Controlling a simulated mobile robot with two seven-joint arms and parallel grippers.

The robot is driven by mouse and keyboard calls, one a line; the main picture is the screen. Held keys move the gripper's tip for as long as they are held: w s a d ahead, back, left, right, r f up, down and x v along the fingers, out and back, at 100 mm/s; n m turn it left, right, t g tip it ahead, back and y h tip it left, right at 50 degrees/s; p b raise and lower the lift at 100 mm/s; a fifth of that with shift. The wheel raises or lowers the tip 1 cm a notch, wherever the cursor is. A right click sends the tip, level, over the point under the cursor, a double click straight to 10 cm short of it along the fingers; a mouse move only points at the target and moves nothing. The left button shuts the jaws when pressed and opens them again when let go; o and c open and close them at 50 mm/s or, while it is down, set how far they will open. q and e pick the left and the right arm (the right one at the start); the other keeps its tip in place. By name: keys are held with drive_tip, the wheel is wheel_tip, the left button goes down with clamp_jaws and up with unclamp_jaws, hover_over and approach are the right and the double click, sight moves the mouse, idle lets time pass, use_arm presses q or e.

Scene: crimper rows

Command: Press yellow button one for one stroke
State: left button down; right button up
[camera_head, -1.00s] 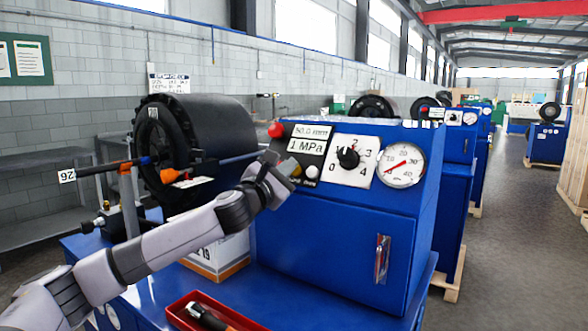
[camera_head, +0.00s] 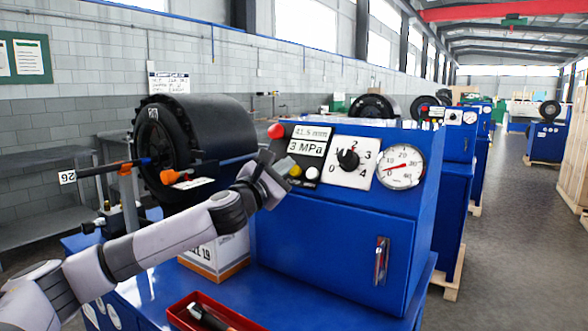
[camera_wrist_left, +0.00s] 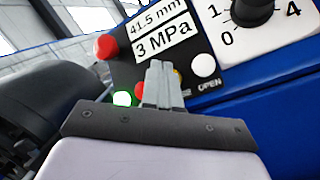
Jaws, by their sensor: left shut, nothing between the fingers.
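The yellow button (camera_head: 295,171) sits on the black control panel (camera_head: 288,143) of the blue machine. My left gripper (camera_head: 281,167) is shut and empty, with its fingertips just left of the yellow button. In the left wrist view the grey fingertips (camera_wrist_left: 160,72) cover most of the yellow button (camera_wrist_left: 178,78); I cannot tell whether they touch it. The panel label (camera_wrist_left: 163,37) reads 41.5 mm and 3 MPa. A white button (camera_head: 312,173) is right of the yellow one. My right gripper is not in view.
A red knob (camera_head: 276,131) is at the panel's upper left. A dial (camera_head: 348,158) and gauge (camera_head: 401,167) are to its right. A black roller (camera_head: 205,135), a carton (camera_head: 217,258) and a red tray (camera_head: 192,303) are nearby.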

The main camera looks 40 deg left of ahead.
use_arm(q)
drive_tip(key=shift+s+d+r+p, duration=0.15)
drive_tip(key=shift+s+r, duration=0.3)
drive_tip(key=shift+s, duration=0.25)
drive_tip(key=shift+s+r+p, duration=0.2)
drive_tip(key=shift+s+r, duration=0.3)
drive_tip(key=shift+s, duration=0.15)
drive_tip(key=shift+s+d+r+p, duration=0.15)
drive_tip(key=shift+s+r, duration=0.3)
drive_tip(key=shift+s, duration=0.25)
idle(0.6)
